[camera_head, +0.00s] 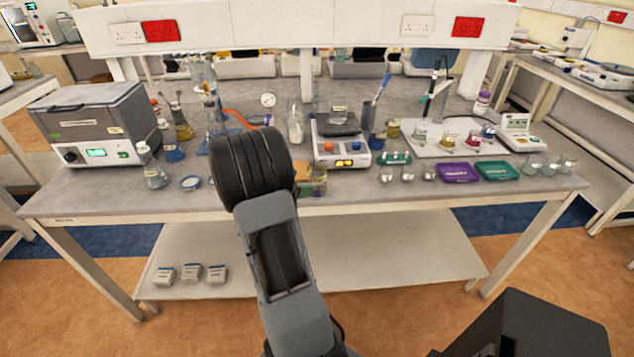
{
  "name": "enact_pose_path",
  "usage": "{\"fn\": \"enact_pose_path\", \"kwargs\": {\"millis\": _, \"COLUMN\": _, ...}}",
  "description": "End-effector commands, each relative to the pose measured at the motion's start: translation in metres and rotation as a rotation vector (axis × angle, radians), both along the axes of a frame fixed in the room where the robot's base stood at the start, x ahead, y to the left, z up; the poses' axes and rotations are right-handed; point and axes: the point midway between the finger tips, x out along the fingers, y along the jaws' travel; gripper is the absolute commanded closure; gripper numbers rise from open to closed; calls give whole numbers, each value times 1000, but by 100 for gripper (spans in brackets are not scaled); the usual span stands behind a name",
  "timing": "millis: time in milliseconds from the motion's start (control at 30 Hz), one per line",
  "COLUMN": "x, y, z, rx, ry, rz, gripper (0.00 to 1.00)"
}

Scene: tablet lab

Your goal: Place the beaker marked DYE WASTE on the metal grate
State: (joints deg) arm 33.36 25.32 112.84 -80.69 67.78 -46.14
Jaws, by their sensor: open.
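No label reading DYE WASTE is legible, so I cannot tell which beaker bears it. A small beaker with amber liquid (319,181) stands at the bench's front edge, just right of my arm. Several small glass beakers (386,173) stand right of it, and others (550,166) stand at the right end. Beakers with coloured liquid (472,138) stand on a white board. I cannot pick out the metal grate for certain; my arm hides part of the bench. My arm reaches up over the bench's front, and its gripper is not visible.
The grey bench (420,193) is crowded. A grey oven-like box (95,125) stands left, with flasks (156,178) beside it. A balance (341,150) stands mid-bench. A purple tray (458,172) and a green tray (496,171) lie front right. A lower shelf (400,255) is mostly clear.

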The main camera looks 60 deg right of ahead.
Motion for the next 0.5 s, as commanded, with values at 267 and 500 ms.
{"fn": "enact_pose_path", "kwargs": {"millis": 267, "x": -7, "y": -15, "z": -6, "rx": 1, "ry": -1, "rz": 0, "gripper": 10}}
{"fn": "enact_pose_path", "kwargs": {"millis": 500, "x": -22, "y": -40, "z": -16, "rx": 1, "ry": 0, "rz": -3, "gripper": 10}}
